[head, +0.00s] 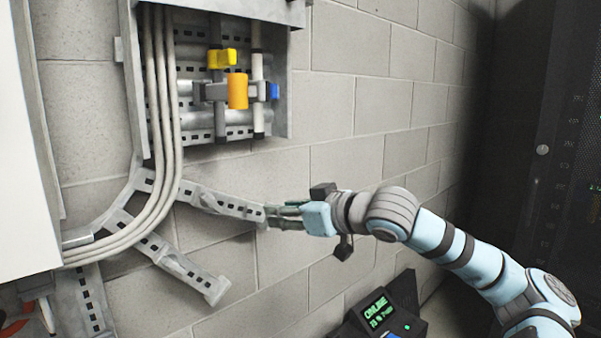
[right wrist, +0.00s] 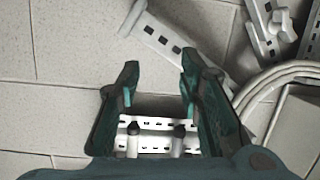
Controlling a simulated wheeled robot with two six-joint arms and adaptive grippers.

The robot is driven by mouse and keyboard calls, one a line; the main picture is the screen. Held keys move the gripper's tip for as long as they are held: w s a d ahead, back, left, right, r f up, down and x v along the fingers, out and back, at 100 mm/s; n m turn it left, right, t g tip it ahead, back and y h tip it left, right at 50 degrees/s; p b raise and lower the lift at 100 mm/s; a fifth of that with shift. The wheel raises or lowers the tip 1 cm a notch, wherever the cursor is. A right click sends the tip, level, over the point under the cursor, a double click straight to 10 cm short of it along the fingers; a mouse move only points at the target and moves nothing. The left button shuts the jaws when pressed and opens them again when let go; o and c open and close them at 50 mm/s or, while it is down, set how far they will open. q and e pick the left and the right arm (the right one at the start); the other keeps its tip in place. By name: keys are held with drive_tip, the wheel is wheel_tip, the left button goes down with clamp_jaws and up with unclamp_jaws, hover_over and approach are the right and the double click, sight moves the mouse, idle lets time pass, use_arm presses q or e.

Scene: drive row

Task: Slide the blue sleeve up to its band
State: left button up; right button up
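The blue sleeve (head: 274,91) shows as a small blue block with a dark part beside it. It sits about midway on a white upright rod (head: 257,70) in the wall box. Dark bands (head: 257,50) mark the rod above and below it. My right gripper (head: 276,216) is well below the sleeve and apart from it, fingers pointing left, near the end of a slotted rail. In the right wrist view my right gripper (right wrist: 160,78) is open, with nothing gripped. The sleeve cannot be made out there. My left gripper is not in view.
A yellow block (head: 221,57) and an orange cylinder (head: 237,91) sit left of the sleeve. Grey cables (head: 160,110) run down the box's left side. Slotted rails (head: 215,200) branch below. A console (head: 383,312) stands low; a dark rack (head: 560,150) is right.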

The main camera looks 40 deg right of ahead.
drive_tip(key=shift+n+g, duration=0.3)
drive_tip(key=shift+g, duration=0.2)
drive_tip(key=f, duration=0.3)
drive_tip(key=a+f, duration=0.1)
drive_tip(key=f, duration=0.1)
drive_tip(key=shift+w+f, duration=0.3)
drive_tip(key=shift+w, duration=0.1)
